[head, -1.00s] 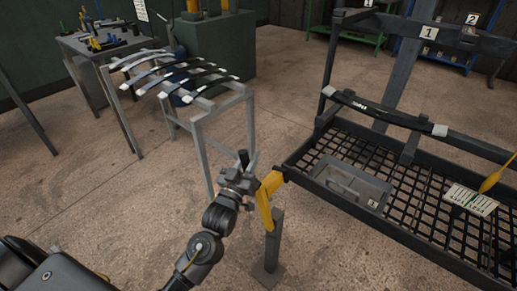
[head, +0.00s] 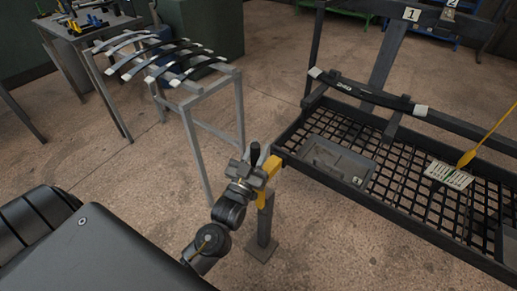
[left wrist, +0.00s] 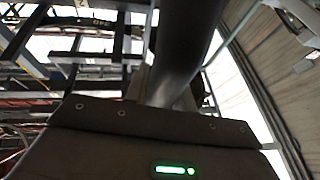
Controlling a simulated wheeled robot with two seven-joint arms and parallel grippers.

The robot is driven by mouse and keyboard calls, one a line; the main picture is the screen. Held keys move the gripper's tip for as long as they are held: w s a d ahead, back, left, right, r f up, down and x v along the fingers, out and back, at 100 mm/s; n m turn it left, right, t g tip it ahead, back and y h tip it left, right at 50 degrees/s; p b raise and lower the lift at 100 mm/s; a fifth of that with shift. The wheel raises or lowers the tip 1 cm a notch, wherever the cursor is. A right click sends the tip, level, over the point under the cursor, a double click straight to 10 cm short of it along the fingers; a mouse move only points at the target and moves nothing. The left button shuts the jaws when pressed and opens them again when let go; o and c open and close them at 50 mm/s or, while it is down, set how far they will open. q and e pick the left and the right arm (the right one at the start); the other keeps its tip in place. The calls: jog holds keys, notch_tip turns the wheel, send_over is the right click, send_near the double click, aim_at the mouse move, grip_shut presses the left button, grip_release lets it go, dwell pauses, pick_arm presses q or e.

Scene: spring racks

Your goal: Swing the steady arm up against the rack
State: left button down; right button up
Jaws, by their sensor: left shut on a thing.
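The yellow steady arm (head: 271,168) sits on a grey post (head: 264,222) beside the left corner of the spring rack (head: 290,137). Its end lies close to the rack's corner; I cannot tell whether they touch. My left gripper (head: 254,160) is shut on the steady arm's upright black handle (head: 255,150), at the left of the yellow part. The gripper hides part of the arm. In the left wrist view a dark round bar (left wrist: 187,50) rises beyond the gripper body. My right gripper is out of view.
The rack holds a dark leaf spring (head: 365,93), a grey tray (head: 338,158), a printed card (head: 448,175) and a yellow-handled tool (head: 468,157). A grey stand (head: 212,92) with several leaf springs is behind left. Bare floor lies between stand and rack.

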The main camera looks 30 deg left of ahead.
pick_arm(q)
jog(key=c, duration=1.2)
grip_release()
jog(key=shift+d, duration=0.35)
jog(key=shift+o, duration=0.2)
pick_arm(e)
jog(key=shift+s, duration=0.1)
pick_arm(q)
jog(key=shift+s+a+f, duration=0.1)
jog(key=shift+s+f, duration=0.1)
jog(key=shift+s, duration=0.1)
jog(key=b+v, duration=0.1)
jog(key=v, duration=0.9)
jog(key=shift+s, duration=0.2)
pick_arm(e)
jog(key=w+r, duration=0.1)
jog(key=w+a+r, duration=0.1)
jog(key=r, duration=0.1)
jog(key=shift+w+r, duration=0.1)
